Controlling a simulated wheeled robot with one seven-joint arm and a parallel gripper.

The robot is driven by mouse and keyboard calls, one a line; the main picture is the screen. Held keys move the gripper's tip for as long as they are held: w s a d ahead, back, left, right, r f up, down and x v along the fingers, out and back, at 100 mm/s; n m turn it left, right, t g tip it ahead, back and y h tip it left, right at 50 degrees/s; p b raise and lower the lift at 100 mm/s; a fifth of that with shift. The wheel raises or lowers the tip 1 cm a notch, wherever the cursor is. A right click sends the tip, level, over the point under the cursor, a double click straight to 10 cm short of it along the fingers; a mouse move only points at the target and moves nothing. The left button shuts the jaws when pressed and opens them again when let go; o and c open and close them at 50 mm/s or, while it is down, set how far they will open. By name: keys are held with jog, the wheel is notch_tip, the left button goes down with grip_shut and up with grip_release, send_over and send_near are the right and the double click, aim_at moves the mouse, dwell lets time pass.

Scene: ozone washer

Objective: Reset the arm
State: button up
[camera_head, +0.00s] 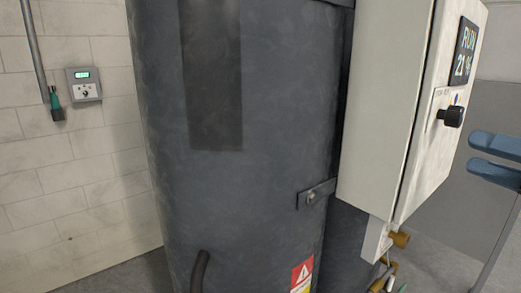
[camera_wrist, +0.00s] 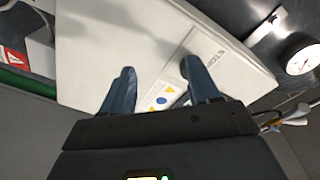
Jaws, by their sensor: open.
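My gripper (camera_head: 473,152) is at the right edge of the head view, its two blue fingers parted with nothing between them. It hangs to the right of the white control box (camera_head: 385,110), apart from it in that view. The box front has a dark display (camera_head: 465,52) reading "RUN" and what looks like 21 %, and a black knob (camera_head: 452,116). In the wrist view, my gripper (camera_wrist: 158,70) points toward the white panel (camera_wrist: 95,60). A dark knob there is mostly hidden behind the right fingertip; whether they touch, I cannot tell. Most of my arm is out of view.
A large dark tank (camera_head: 240,190) fills the middle of the head view, with a bracket (camera_head: 316,194) and a red warning label (camera_head: 302,272). Brass fittings (camera_head: 400,239) sit below the box. A gauge (camera_wrist: 299,54) is at the wrist view's right. A small wall unit (camera_head: 85,90) is at left.

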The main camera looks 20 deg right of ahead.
jog(key=a+f+m+h, duration=0.1)
jog(key=f, duration=0.3)
jog(key=w+a+f+m+h, duration=0.1)
jog(key=a+f, duration=0.1)
jog(key=f, duration=0.2)
jog(key=a+f+m+h, duration=0.1)
jog(key=f, duration=0.4)
jog(key=shift+w+a, duration=0.2)
jog(key=shift+a, duration=0.2)
jog(key=s+a+f+g+h, duration=0.25)
jog(key=s+a+f, duration=0.3)
jog(key=f, duration=0.45)
jog(key=s+a+f+n, duration=0.1)
jog(key=s+a+n, duration=0.2)
jog(key=s, duration=0.4)
jog(key=s+a+f+n, duration=0.1)
jog(key=s+a+n, duration=0.2)
jog(key=s+a, duration=0.2)
jog(key=s+a+f+n+y, duration=0.1)
jog(key=s+a+n, duration=0.3)
jog(key=s, duration=0.6)
jog(key=shift+s+a+f, duration=0.15)
jog(key=shift+f, duration=0.05)
jog(key=shift+g, duration=0.25)
jog(key=shift+c, duration=0.3)
